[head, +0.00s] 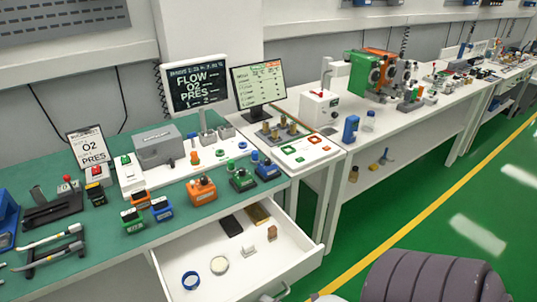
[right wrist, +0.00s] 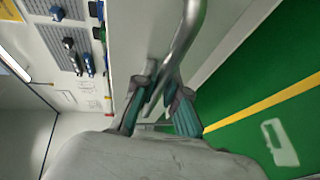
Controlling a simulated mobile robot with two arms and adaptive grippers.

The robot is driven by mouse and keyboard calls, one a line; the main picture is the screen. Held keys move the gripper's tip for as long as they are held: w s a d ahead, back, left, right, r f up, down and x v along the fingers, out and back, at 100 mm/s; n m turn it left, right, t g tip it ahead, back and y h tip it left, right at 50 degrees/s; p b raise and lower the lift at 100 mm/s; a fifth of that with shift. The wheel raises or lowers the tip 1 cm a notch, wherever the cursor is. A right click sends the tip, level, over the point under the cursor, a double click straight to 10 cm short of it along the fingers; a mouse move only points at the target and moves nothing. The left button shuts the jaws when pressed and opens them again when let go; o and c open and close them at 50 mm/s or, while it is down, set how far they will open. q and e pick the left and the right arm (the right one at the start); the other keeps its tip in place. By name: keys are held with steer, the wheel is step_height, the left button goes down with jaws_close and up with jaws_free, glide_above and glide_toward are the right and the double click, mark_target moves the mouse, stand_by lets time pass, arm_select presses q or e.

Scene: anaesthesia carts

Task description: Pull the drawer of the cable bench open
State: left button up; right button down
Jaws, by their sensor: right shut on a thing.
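The white drawer (head: 303,264) of the cable bench (head: 70,265) stands well out from under the green bench top, and its inside shows in the head view. Its grey metal handle (head: 275,294) is partly cut off at the bottom edge of the head view. In the right wrist view the handle (right wrist: 185,45) is a curved bar running down between the fingers. My right gripper (right wrist: 160,100) is shut on the handle. My left gripper is not in view.
Coloured blocks stand on the bench top above. Green floor (head: 400,215) is free to the right.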

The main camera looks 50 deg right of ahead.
steer(key=c, duration=1.5)
jaws_free()
steer(key=shift+s, duration=0.1)
steer(key=v, duration=1.2)
steer(key=shift+f, duration=0.1)
